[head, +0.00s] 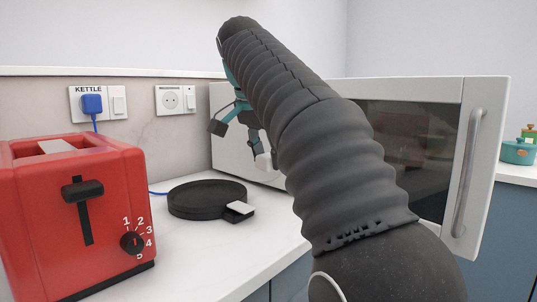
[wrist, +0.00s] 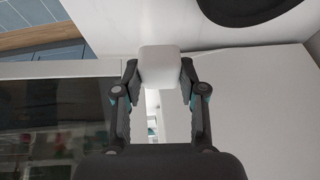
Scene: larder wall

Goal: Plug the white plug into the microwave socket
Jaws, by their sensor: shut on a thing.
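The white plug (wrist: 159,66) is between the two fingertips of my gripper (wrist: 159,78) in the wrist view, and the gripper is shut on it. My arm partly hides the gripper there.
The kettle socket (head: 87,104) holds a blue plug (head: 92,103). A red toaster (head: 75,215) stands at the left. A black round base (head: 200,199) lies on the white worktop (head: 225,255). The white microwave (head: 485,150) stands at the right, behind my arm.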

